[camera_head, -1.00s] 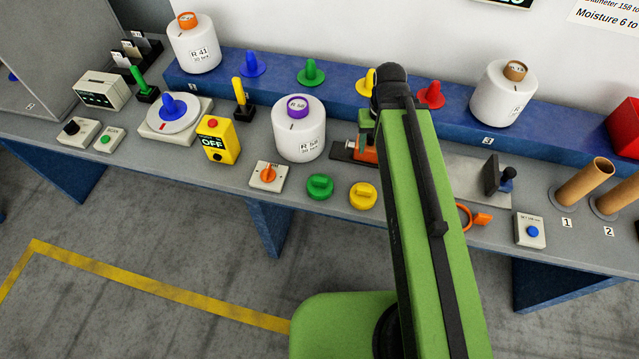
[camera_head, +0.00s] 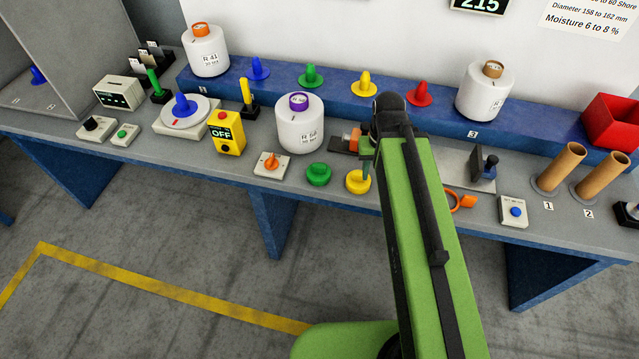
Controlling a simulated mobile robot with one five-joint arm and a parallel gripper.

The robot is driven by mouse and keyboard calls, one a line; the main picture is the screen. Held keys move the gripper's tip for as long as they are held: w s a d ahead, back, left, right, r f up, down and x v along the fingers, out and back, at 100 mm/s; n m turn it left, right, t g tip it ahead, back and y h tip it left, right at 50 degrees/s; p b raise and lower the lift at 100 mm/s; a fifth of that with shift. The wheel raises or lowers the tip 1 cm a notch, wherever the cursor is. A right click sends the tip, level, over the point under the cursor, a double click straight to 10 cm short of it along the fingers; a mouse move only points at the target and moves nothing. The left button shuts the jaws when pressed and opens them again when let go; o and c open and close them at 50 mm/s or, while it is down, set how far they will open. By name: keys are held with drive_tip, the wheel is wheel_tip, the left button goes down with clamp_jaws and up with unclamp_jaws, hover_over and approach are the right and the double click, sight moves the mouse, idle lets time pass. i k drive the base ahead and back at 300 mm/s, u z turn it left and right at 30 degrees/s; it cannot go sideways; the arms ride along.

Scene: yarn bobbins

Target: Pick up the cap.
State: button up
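Two round caps with raised grips lie near the front edge of the bench, a green cap (camera_head: 318,174) and a yellow cap (camera_head: 356,182). I cannot tell from the picture which one the task means. My green arm reaches over the bench just right of the yellow cap and hides most of my gripper. A thin dark green part, seemingly a finger of my gripper (camera_head: 366,174), shows at the yellow cap's right edge. I cannot tell whether it touches the cap. The finger opening is hidden.
A white bobbin (camera_head: 300,130) stands behind the caps. An orange-knob switch (camera_head: 271,166) is left of the green cap. An orange ring (camera_head: 463,202) lies right of my arm. Colored cones line the blue ledge (camera_head: 340,101). Cardboard tubes (camera_head: 562,166) stand at right.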

sight(318, 174)
drive_tip(key=u, duration=0.1)
drive_tip(key=k, duration=0.1)
drive_tip(key=u, duration=3)
drive_tip(key=k, duration=1.15)
drive_tip(key=z, duration=0.7)
drive_tip(key=i, duration=1)
drive_tip(key=u, duration=0.1)
